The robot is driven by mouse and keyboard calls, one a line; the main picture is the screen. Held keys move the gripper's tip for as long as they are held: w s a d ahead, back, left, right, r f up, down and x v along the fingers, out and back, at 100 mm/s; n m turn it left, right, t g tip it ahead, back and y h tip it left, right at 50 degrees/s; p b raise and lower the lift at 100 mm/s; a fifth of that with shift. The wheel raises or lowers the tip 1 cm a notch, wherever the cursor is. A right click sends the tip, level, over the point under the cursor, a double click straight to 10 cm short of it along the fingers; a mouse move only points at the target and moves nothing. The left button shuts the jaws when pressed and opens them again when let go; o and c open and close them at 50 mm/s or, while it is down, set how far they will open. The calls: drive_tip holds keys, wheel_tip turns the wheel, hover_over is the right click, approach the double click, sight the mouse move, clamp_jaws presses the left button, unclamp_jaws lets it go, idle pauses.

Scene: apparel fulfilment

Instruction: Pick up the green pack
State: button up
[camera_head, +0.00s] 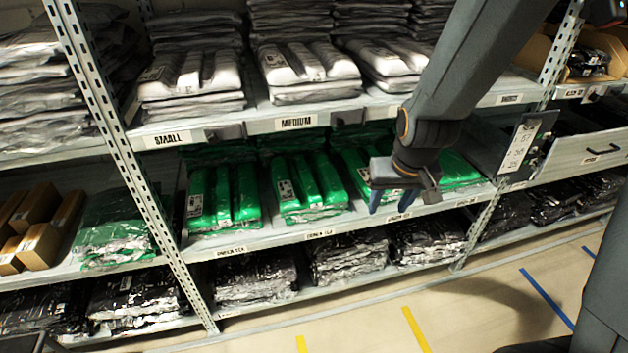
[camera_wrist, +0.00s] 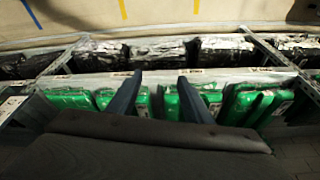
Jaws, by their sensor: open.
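Several green packs in clear wrap lie in stacks on the middle shelf, such as the left stack (camera_head: 222,195) and the one beside it (camera_head: 305,187). A third stack (camera_head: 352,172) is partly hidden behind my gripper, and another (camera_head: 456,170) shows to its right. My gripper (camera_head: 388,203) is open and empty, in front of the shelf edge by these right-hand stacks. In the wrist view, the two blue fingers of my gripper (camera_wrist: 163,92) are spread apart. Green packs (camera_wrist: 172,105) show between and beside them, without visible contact.
The shelf above holds white and grey packs (camera_head: 305,65), and the shelf below holds black packs (camera_head: 245,283). Upright perforated posts (camera_head: 125,165) frame the bay. Brown boxes (camera_head: 38,240) stand at left. The floor (camera_head: 365,325) in front is clear.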

drive_tip(key=w+a+f+t+b, duration=0.1)
drive_tip(key=w+a+f+t, duration=0.15)
drive_tip(key=w, duration=0.35)
drive_tip(key=w+a+f+n+t+y+b, duration=0.1)
drive_tip(key=w+a+f, duration=0.25)
drive_tip(key=w, duration=0.25)
drive_tip(key=w+a+f+t+b, duration=0.1)
drive_tip(key=w+a+f+t, duration=0.15)
drive_tip(key=w, duration=0.25)
drive_tip(key=n+t+y+b, duration=0.1)
drive_tip(key=t+y+b, duration=0.1)
drive_tip(key=t+y, duration=0.15)
approach(306, 173)
drive_tip(key=shift+a+f+t+h, duration=0.1)
drive_tip(key=shift+a+t+h, duration=0.25)
drive_tip(key=shift+a+h, duration=0.1)
drive_tip(key=shift+x, duration=1.1)
drive_tip(key=shift+f+p+x, duration=0.15)
drive_tip(key=shift+p+x, duration=0.05)
drive_tip(key=shift+x, duration=1.2)
drive_tip(key=shift+f+p+x, duration=0.1)
drive_tip(key=shift+p+x, duration=0.05)
drive_tip(key=shift+x, duration=1.2)
drive_tip(key=shift+c, duration=0.4)
drive_tip(key=c, duration=1)
drive_tip(key=shift+r, duration=0.1)
